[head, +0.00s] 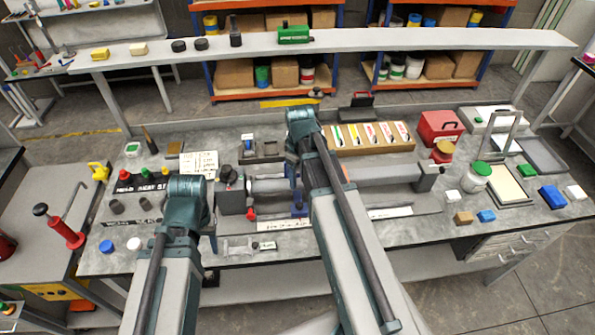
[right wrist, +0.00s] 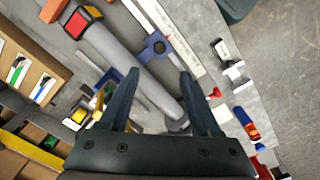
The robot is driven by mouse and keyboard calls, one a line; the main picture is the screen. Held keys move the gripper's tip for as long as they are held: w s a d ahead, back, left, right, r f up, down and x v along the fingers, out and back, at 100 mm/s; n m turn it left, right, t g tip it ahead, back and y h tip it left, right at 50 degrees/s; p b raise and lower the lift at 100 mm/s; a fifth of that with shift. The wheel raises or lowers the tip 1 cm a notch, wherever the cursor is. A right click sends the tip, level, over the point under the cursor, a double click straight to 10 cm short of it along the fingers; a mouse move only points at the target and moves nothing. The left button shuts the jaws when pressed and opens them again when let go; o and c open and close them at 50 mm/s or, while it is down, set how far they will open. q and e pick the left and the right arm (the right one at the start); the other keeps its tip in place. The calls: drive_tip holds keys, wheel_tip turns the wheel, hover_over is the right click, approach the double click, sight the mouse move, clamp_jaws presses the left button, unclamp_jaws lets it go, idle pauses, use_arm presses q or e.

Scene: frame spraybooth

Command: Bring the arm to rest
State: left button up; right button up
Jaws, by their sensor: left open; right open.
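My right arm reaches over the middle of the bench in the head view, with its gripper end (head: 302,125) near the back; its fingers are hidden there. In the right wrist view my right gripper (right wrist: 160,82) is open, its two dark fingers apart with nothing held. A grey tube (right wrist: 125,55) shows beyond and between the fingers; I cannot tell the distance. My left arm comes in at the left, its gripper end (head: 188,192) over the front left of the bench. The left fingers are not clearly visible and nothing is seen held.
The grey bench (head: 105,262) is crowded. A long tube fixture (head: 385,175) with a blue clamp (head: 298,203) lies across its middle. A wooden tray (head: 372,138) and a red box (head: 440,127) stand behind. A raised shelf (head: 380,40) spans the back.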

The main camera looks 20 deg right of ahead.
use_arm(q)
wheel_tip(320, 180, down, 11)
drive_tip(key=b, duration=1)
drive_tip(key=shift+b, duration=0.4)
use_arm(e)
drive_tip(key=s+a+f, duration=0.3)
drive_tip(key=s+a, duration=0.1)
drive_tip(key=a, duration=0.2)
drive_tip(key=s+a+f+m, duration=0.1)
drive_tip(key=s+a+f, duration=0.3)
drive_tip(key=a, duration=0.3)
drive_tip(key=s+a+f+m+h, duration=0.1)
drive_tip(key=s+a+f, duration=0.2)
drive_tip(key=a, duration=0.3)
drive_tip(key=shift+s+a+f, duration=0.25)
drive_tip(key=shift+s+f, duration=0.1)
drive_tip(key=shift+s, duration=0.35)
